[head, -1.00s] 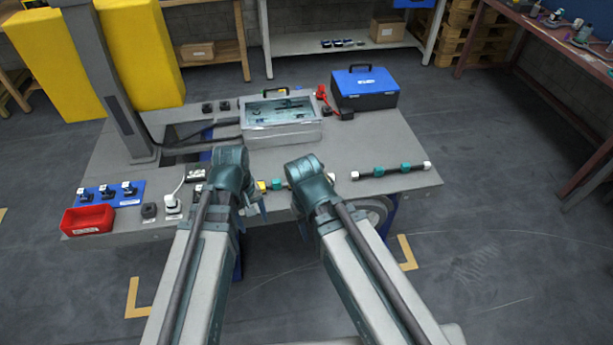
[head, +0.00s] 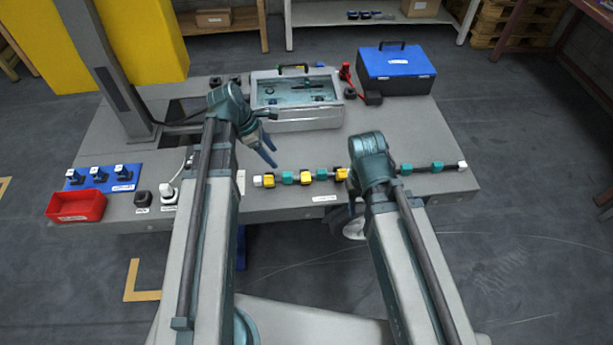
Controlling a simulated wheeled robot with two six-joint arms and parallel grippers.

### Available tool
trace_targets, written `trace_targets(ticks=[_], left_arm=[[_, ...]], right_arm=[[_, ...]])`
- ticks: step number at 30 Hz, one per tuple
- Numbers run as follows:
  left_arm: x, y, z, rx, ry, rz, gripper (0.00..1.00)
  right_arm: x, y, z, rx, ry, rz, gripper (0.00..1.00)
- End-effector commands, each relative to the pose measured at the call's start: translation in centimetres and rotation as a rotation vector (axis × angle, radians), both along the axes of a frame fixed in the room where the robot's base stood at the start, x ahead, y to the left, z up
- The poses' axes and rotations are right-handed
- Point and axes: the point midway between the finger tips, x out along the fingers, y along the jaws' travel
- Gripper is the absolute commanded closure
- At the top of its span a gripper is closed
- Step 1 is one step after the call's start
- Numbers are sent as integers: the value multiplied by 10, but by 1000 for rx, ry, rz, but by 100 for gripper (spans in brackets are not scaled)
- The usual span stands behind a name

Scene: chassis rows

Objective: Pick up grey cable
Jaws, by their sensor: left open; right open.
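A pale grey-white plug (head: 168,192) stands at the table's front left, and a thin light cable rises from it and passes behind my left arm. This may be the grey cable; its far end is hidden. My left gripper (head: 267,148) is open and empty above the table, right of the plug and in front of the clear-lidded case. My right gripper (head: 350,214) is open at the table's front edge, beside the row of connectors; its fingers are partly hidden by its wrist.
A row of yellow and teal connectors (head: 306,177) lies along the front. A clear-lidded case (head: 300,126), a blue toolbox (head: 397,63) and a red tool (head: 345,72) stand behind. A red bin (head: 77,207), blue plate (head: 122,183) and black block (head: 142,198) are at left.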

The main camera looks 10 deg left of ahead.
Motion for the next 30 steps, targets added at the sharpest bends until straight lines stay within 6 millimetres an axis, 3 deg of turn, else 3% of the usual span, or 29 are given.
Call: trace_targets(ticks=[15, 25, 30], left_arm=[[8, -26, -71, 1, 0, -3, 35], [10, -30, -76, 1, -1, -3, 35], [14, -34, -89, 1, -1, -3, 35]], right_arm=[[0, 0, -71, 0, 0, 1, 50], [0, 0, -75, 0, 0, 0, 50], [0, 0, -88, 0, 0, 0, 50]])
